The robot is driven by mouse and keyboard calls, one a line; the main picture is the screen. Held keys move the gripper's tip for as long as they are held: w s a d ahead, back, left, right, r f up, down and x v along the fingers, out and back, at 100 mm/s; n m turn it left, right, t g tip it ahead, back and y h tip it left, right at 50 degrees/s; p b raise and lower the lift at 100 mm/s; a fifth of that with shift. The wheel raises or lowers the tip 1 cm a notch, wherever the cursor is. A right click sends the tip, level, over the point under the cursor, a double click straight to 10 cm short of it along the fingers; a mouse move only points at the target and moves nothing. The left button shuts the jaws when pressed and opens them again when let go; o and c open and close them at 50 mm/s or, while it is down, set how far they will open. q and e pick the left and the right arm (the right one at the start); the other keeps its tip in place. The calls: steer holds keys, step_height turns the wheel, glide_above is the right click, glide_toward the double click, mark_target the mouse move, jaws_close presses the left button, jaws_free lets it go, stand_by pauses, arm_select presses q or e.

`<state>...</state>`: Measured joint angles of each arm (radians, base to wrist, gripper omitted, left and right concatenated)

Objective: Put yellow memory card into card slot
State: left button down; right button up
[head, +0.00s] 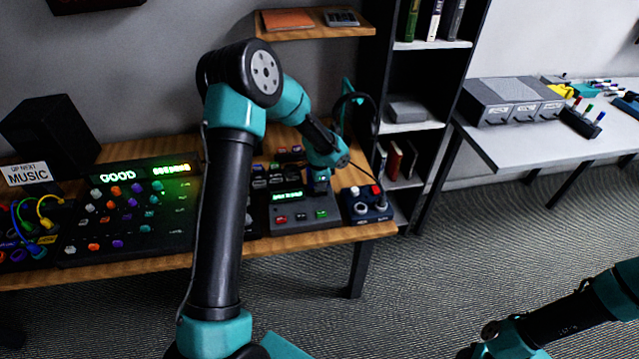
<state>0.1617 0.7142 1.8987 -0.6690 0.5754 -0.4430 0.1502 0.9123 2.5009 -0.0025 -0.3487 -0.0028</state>
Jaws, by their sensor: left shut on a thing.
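My left gripper (319,186) points down over the right part of a grey console (290,222) with a lit green display and several coloured buttons. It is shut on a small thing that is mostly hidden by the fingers. I cannot make out the yellow memory card or its colour in this view. The card slot is not clear either; the gripper covers part of the console's top. I cannot tell whether the held thing touches the console.
A control box (367,203) with a red button stands right of the console. A large button panel (130,211) with lit displays is on the left of the wooden desk (335,236). A black shelf and a white table (545,147) stand to the right.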

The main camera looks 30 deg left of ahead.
stand_by(0.3)
arm_select(q)
steer(key=c, duration=1.1)
jaws_free()
steer(key=shift+c, duration=1)
steer(key=shift+o, duration=0.8)
steer(key=shift+r, duration=0.15)
